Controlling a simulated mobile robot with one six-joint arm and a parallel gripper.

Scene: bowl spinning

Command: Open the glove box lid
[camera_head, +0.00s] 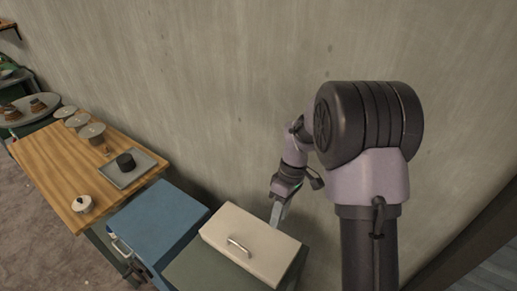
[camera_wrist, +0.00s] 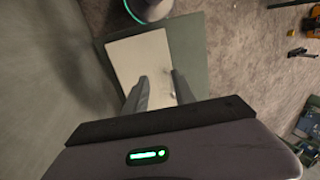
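The glove box appears as a cream, flat box (camera_head: 272,246) at the lower centre of the head view. Its lid looks shut, with a metal bar handle (camera_head: 238,246) towards the front side. The cream lid also shows below my gripper in the wrist view (camera_wrist: 138,57). My gripper (camera_head: 277,214) (camera_wrist: 159,76) points down near the box's far edge, towards the wall, away from the handle. Its two fingers are apart with nothing held between them. I cannot tell whether a fingertip touches the box.
The box sits on a green-grey surface (camera_head: 190,272). A blue cabinet (camera_head: 160,225) with a handle stands to the left. Beyond it is a wooden table (camera_head: 58,178) with a grey tray (camera_head: 138,178), lidded pots and plates. A plain wall (camera_head: 220,90) rises close behind the box.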

